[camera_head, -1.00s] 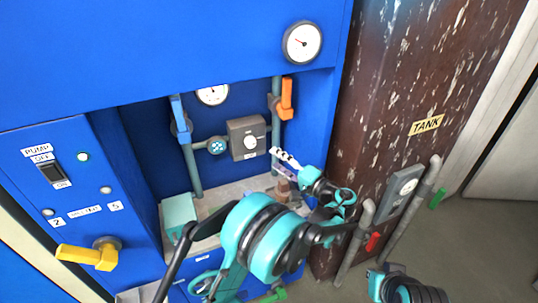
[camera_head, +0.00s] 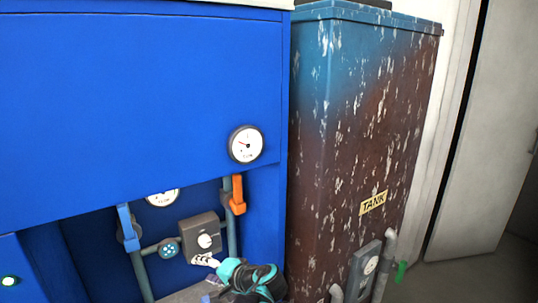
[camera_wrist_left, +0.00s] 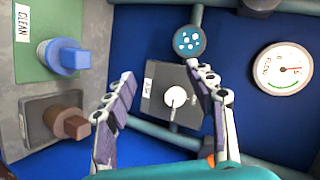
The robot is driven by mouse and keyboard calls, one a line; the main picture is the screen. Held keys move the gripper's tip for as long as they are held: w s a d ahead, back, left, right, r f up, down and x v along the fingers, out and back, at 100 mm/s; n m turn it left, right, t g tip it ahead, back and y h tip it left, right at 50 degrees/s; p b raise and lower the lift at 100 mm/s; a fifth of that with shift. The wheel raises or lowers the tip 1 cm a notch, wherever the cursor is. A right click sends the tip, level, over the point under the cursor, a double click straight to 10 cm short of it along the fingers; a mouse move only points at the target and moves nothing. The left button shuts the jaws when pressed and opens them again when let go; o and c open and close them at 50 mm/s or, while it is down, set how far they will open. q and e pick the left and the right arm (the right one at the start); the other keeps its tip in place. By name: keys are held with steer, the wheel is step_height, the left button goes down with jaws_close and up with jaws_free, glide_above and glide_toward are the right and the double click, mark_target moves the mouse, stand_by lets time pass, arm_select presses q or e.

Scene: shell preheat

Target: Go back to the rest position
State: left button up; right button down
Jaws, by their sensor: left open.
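My left gripper (camera_head: 205,261) shows at the bottom of the head view, with pale fingertips just under the grey box with a white dial (camera_head: 197,236). In the left wrist view its two fingers (camera_wrist_left: 164,84) stand wide apart with nothing between them. The grey box (camera_wrist_left: 158,98) shows beyond the gap, with its white knob between the fingers in the picture. I cannot tell how far the fingertips are from the box. Most of my left arm is below the head view. My right gripper is in neither view.
A blue cabinet (camera_head: 140,90) holds pipes, an orange handle (camera_head: 237,196), a blue handle (camera_head: 127,222) and a gauge (camera_head: 246,144). The rusty tank (camera_head: 350,120) stands to the right. A blue knob (camera_wrist_left: 68,57) and a brown knob (camera_wrist_left: 70,123) stick out at the left.

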arm_select(q)
steer(key=s+a+f+n+g+h, duration=0.1)
steer(key=s+a+h, duration=0.15)
steer(key=s, duration=0.35)
steer(key=s+a+f+n+g+h, duration=0.1)
steer(key=s+h, duration=0.2)
steer(key=s, duration=0.4)
steer(key=s+d+f+n+h, duration=0.1)
steer(key=s+d+h, duration=0.1)
steer(key=s, duration=0.4)
steer(key=s+d+f+n+t+h, duration=0.1)
steer(key=s+d+f+h, duration=0.1)
steer(key=s, duration=0.4)
steer(key=shift+h, duration=0.55)
